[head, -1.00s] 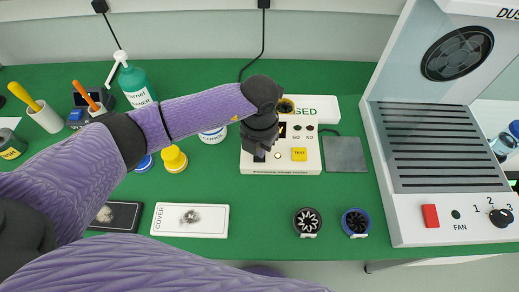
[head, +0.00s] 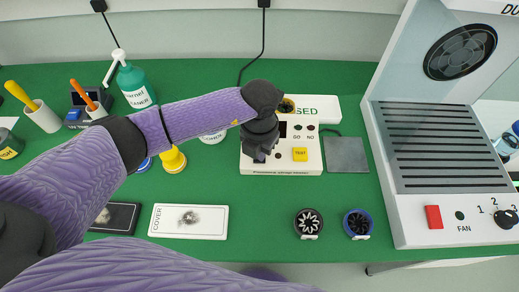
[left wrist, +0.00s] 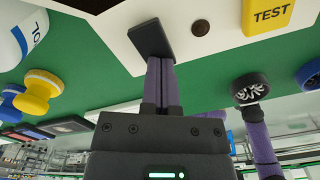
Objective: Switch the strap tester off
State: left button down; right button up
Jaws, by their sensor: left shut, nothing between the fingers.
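The strap tester (head: 252,167) is a white box with a yellow TEST button (head: 300,154), GO and NO lamps and a dark display. Its small round lamp is dark; it also shows in the left wrist view (left wrist: 201,28). My left gripper (head: 259,158) is shut and empty, over the front left of the tester. In the left wrist view its fingertips (left wrist: 160,62) are at a black rocker switch (left wrist: 152,37), touching or nearly so. The gripper hides the switch in the head view. My right gripper is not in view.
A white fan unit (head: 400,215) stands at the right. A grey plate (head: 346,155) lies beside the tester. Two round items, black (head: 308,222) and blue (head: 357,223), lie in front. A white COVER plate (head: 215,222) and bottles are at the left. Green mat around the tester's front is clear.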

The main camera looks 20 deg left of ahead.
pick_arm(q)
notch_tip(320, 180, up, 7)
jog(key=p, duration=0.6)
jog(key=shift+f, duration=0.1)
